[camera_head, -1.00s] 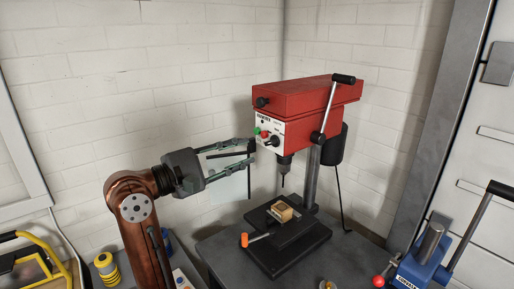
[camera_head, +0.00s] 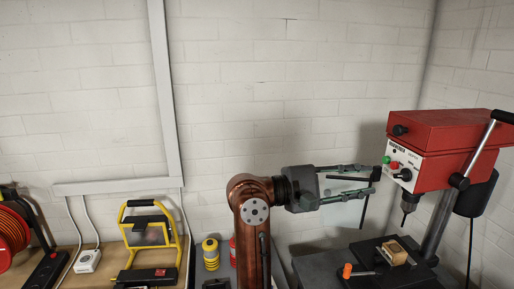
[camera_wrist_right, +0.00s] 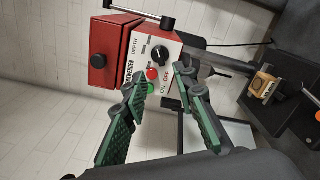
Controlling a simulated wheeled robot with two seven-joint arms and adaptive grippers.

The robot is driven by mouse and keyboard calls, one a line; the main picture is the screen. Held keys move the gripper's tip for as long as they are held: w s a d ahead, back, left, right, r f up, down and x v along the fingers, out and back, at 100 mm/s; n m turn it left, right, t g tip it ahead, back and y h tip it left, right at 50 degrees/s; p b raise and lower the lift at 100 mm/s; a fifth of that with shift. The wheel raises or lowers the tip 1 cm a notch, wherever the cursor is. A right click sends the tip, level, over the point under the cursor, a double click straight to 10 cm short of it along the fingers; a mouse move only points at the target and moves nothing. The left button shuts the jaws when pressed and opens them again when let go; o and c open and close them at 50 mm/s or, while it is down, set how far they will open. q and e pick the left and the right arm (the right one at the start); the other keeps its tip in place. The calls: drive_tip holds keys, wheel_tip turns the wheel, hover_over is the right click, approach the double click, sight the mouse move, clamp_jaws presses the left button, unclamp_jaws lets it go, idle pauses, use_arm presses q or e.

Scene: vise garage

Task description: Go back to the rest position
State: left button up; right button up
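My right gripper (camera_head: 372,181) reaches in from the copper-coloured arm, close to the left side of the red drill press (camera_head: 452,138). Its two fingers stand apart and nothing is between them. In the right wrist view the open fingertips (camera_wrist_right: 158,84) are in front of the press's control panel (camera_wrist_right: 150,60), with the red and green buttons showing between them. Whether they touch the panel I cannot tell. My left gripper is out of view.
A wooden block (camera_head: 394,253) sits on the press's black base, with an orange-handled tool (camera_head: 348,271) beside it. Left are a yellow-framed work lamp (camera_head: 150,235), a yellow-black canister (camera_head: 211,254), an orange cable reel (camera_head: 12,238) and a power strip (camera_head: 48,270).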

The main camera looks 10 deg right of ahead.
sight(397, 176)
drive_tip(key=d, duration=0.9)
drive_tip(key=shift+w+d, duration=0.15)
drive_tip(key=shift+w, duration=0.15)
